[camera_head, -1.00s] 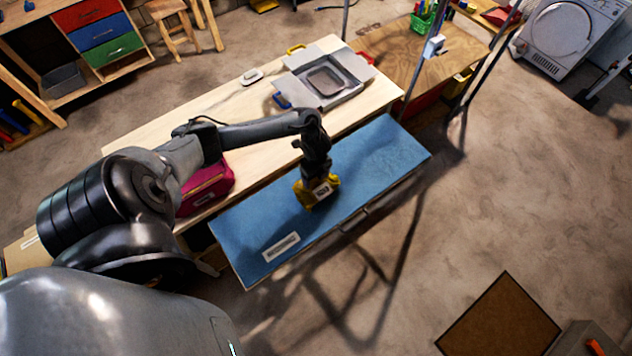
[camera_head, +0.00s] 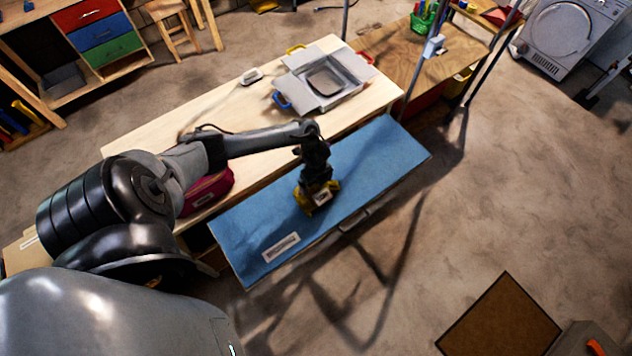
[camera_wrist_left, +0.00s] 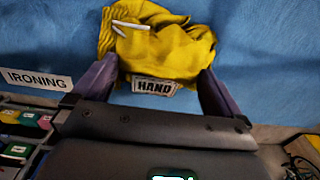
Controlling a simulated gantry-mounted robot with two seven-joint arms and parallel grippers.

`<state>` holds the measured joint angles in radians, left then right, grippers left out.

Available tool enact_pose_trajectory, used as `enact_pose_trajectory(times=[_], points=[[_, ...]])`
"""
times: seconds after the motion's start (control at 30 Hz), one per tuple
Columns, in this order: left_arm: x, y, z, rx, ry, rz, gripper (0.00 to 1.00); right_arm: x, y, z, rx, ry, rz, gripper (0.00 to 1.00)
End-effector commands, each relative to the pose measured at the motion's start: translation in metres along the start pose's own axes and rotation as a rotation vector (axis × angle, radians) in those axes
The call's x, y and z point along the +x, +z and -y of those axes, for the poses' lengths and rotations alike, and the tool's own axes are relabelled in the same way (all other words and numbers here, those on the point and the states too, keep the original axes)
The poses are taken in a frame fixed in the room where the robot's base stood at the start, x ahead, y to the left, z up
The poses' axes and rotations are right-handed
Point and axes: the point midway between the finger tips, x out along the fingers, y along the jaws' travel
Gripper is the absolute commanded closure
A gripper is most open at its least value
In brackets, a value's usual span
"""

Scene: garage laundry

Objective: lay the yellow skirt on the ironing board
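The yellow skirt (camera_head: 327,204) is a crumpled bundle with a white HAND label, over the middle of the blue ironing board (camera_head: 380,160). My left gripper (camera_head: 318,187) points down from above and is shut on the skirt. In the left wrist view the skirt (camera_wrist_left: 175,52) sits between the two dark fingers (camera_wrist_left: 160,72), with folds spreading beyond their tips. The blue cover (camera_wrist_left: 265,60) lies close behind it; I cannot tell whether the skirt touches it. My right gripper is not in view.
A white IRONING label (camera_head: 281,247) marks the board's near left end. Behind the board, a pale wooden bench (camera_head: 245,115) carries a grey open box (camera_head: 322,80) and a magenta bag (camera_head: 207,192). Thin upright poles stand at the right. Both ends of the board are clear.

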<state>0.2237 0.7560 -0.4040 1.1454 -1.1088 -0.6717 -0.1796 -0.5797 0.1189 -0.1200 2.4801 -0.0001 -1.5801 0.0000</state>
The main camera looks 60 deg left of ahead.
Motion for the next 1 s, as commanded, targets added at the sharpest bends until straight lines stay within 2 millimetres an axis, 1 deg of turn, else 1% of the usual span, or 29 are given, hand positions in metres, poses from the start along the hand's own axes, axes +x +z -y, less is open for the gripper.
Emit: enact_pose_trajectory(times=[0.27, 0.37, 0.43, 0.57, 0.8, 1.0], points=[[-0.002, 0.0, 0.0, 0.0, 0.0, 0.0, 0.01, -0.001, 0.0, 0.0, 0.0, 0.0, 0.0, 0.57], [-0.006, 0.0, 0.0, 0.001, -0.001, 0.0, 0.01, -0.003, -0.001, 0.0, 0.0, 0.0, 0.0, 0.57], [-0.013, 0.0, 0.0, 0.002, -0.001, 0.0, 0.01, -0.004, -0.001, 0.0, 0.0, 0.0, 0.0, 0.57], [-0.033, 0.001, 0.001, 0.004, -0.002, 0.001, 0.01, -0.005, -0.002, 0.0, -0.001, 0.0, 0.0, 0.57], [-0.078, 0.001, 0.001, 0.004, -0.003, 0.003, 0.01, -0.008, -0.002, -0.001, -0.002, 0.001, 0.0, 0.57], [-0.107, 0.0, 0.001, 0.003, -0.003, 0.0, 0.01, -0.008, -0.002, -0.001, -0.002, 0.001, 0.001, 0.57]])
